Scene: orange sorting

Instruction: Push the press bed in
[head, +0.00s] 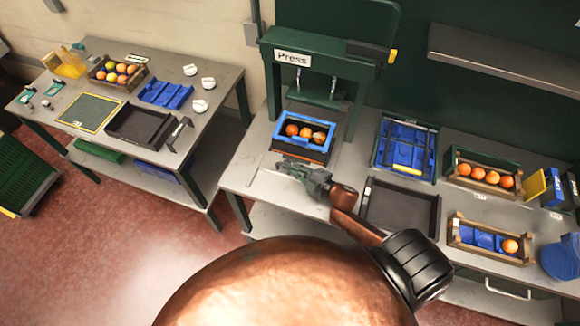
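The green press (318,50) stands at the back of the middle table with its label at the top. Its bed seems to be the dark slab under a crate with a blue rim (302,117), which holds a few oranges (305,131). The crate sits in front of and partly below the press opening. My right gripper (286,168) is at the front edge of the bed, close to it; I cannot tell if they touch. Its fingers are too small to read as open or shut, and I see nothing held. My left gripper is out of view.
An empty dark tray (412,222) lies right of my gripper. A blue crate (390,148) stands behind it. Wooden crates with oranges (481,193) (463,241) stand farther right. The tabletop (238,180) left of my gripper is clear. Another table (205,128) stands left, across a gap.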

